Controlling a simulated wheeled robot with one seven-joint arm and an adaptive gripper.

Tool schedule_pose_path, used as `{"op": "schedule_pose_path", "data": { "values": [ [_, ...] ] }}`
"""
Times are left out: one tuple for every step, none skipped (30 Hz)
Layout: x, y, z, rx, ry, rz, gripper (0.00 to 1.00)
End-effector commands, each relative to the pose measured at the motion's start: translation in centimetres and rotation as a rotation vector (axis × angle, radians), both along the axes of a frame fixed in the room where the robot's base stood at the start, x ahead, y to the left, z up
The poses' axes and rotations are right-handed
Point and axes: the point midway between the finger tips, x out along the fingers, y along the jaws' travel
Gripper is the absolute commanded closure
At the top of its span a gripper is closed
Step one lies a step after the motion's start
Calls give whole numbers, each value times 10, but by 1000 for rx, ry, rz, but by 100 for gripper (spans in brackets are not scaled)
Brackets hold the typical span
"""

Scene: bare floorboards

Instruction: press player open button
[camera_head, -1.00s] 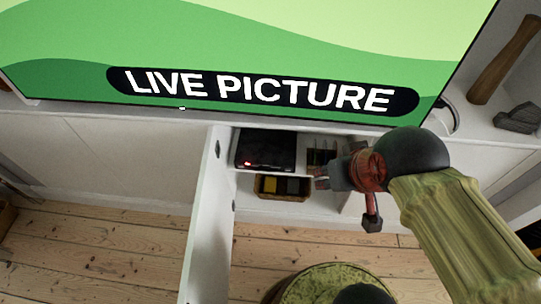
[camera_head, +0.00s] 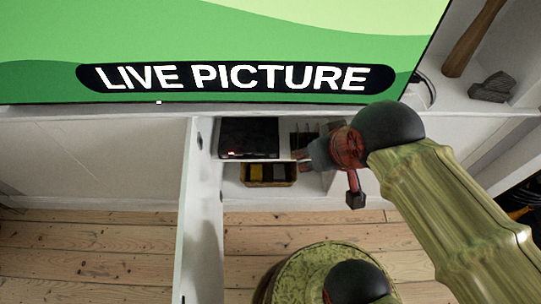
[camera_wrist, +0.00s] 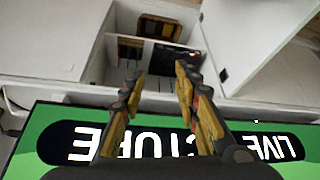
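The player (camera_head: 250,136) is a flat black box with a small red light at its front left. It sits on the upper shelf inside an open white cabinet under the TV, and it also shows in the wrist view (camera_wrist: 172,58). I cannot make out the open button itself. My gripper (camera_head: 308,160) is in front of the cabinet, to the right of the player and apart from it in the picture. In the wrist view my gripper (camera_wrist: 157,82) has its two yellow fingers spread apart with nothing between them.
The cabinet door (camera_head: 203,215) stands open left of the player. A basket (camera_head: 266,183) with yellow and dark items is below it. Upright dark items (camera_head: 305,135) stand right of it. The TV (camera_head: 230,45) overhangs above.

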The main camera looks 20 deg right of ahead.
Motion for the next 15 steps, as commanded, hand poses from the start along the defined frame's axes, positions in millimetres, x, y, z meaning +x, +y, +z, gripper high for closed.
{"op": "schedule_pose_path", "data": {
  "values": [
    [0, 0, 0, 0, 0, 0, 68],
    [0, 0, 0, 0, 0, 0, 68],
    [0, 0, 0, 0, 0, 0, 68],
    [0, 0, 0, 0, 0, 0, 68],
    [0, 0, 0, 0, 0, 0, 68],
    [0, 0, 0, 0, 0, 0, 68],
    [0, 0, 0, 0, 0, 0, 68],
    [0, 0, 0, 0, 0, 0, 68],
    [0, 0, 0, 0, 0, 0, 68],
    [0, 0, 0, 0, 0, 0, 68],
    [0, 0, 0, 0, 0, 0, 68],
    [0, 0, 0, 0, 0, 0, 68],
    [0, 0, 0, 0, 0, 0, 69],
    [0, 0, 0, 0, 0, 0, 70],
    [0, 0, 0, 0, 0, 0, 73]
  ]
}}
